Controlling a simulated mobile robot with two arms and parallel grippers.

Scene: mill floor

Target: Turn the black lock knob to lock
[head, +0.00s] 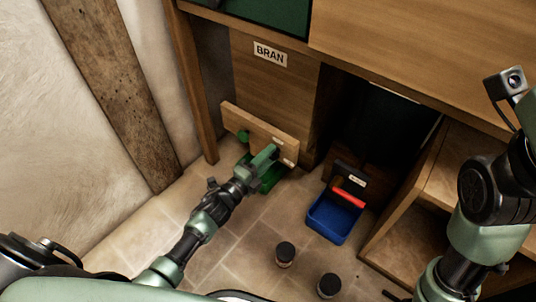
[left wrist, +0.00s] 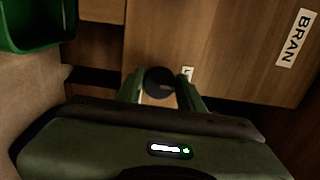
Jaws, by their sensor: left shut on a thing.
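The black lock knob (left wrist: 160,82) is round and dark. It sits on the wooden front between the two fingertips of my left gripper (left wrist: 160,92), which is shut on it. A small white label (left wrist: 187,73) is just right of the knob, its text mostly hidden. In the head view my left gripper (head: 268,154) is at a low wooden board (head: 258,128) below the BRAN panel. The gripper hides the knob there. Of my right arm, only links show at the right; its fingers are out of view.
A BRAN label (head: 270,54) marks the wooden panel above. A blue bin (head: 332,220) with a red item (head: 348,197) stands on the floor to the right. Two dark-capped jars (head: 285,254) (head: 329,285) stand nearer. A wooden post and wall are left.

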